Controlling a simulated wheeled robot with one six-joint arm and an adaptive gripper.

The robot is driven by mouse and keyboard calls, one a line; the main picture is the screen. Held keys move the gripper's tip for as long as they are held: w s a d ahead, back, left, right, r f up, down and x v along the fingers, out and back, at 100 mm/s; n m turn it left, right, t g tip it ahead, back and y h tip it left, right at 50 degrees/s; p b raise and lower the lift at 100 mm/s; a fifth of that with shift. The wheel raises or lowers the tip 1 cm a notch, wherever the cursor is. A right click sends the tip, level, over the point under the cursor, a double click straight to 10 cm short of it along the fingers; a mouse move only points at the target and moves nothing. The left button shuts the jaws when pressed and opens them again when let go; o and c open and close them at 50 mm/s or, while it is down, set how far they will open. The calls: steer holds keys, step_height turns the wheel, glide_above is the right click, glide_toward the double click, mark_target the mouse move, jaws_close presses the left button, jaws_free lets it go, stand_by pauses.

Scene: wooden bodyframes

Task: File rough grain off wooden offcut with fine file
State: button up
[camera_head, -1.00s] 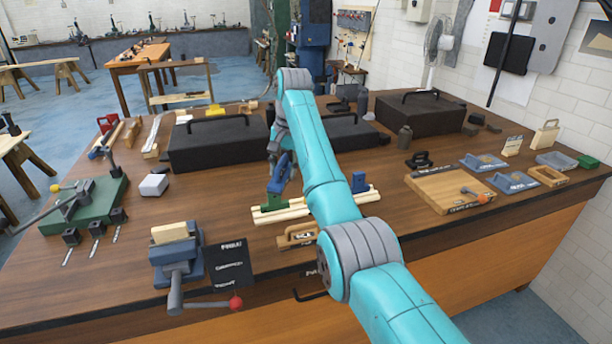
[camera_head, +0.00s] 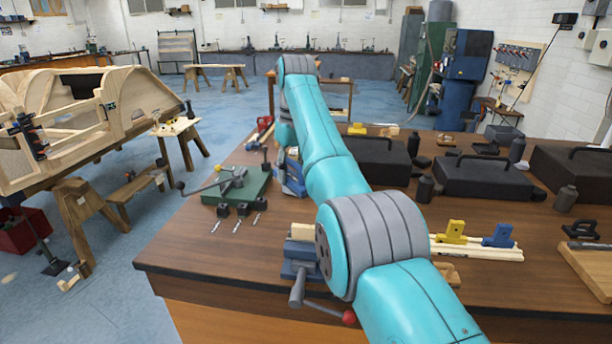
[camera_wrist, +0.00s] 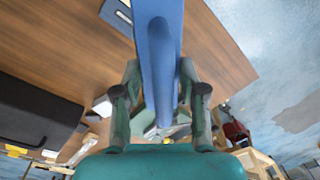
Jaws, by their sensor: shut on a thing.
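My gripper (camera_wrist: 160,82) is shut on a long blue thing (camera_wrist: 158,35) in the wrist view, with a finger on either side of it. I cannot tell from its shape whether it is the fine file. In the head view my arm hides the gripper; a blue piece (camera_head: 291,180) shows just left of the arm, beside the green-based lever tool. A pale wooden offcut (camera_head: 303,232) sits in the blue-grey vise (camera_head: 300,262) at the bench's front, partly hidden by my arm. The pale rack (camera_head: 475,250) holds a yellow block (camera_head: 451,232) and a blue block (camera_head: 498,236).
The green-based lever tool (camera_head: 238,190) stands at the bench's left end. Black cases (camera_head: 365,160) stand along the back. A wooden board (camera_head: 590,268) lies at the right. The bench's front left corner is clear. A wooden body frame (camera_head: 80,120) stands beyond, on the left.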

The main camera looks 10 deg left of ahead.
mark_target(290, 189)
steer(key=shift+s+a, duration=0.1)
steer(key=shift+a, duration=0.15)
steer(key=shift+f, duration=2.4)
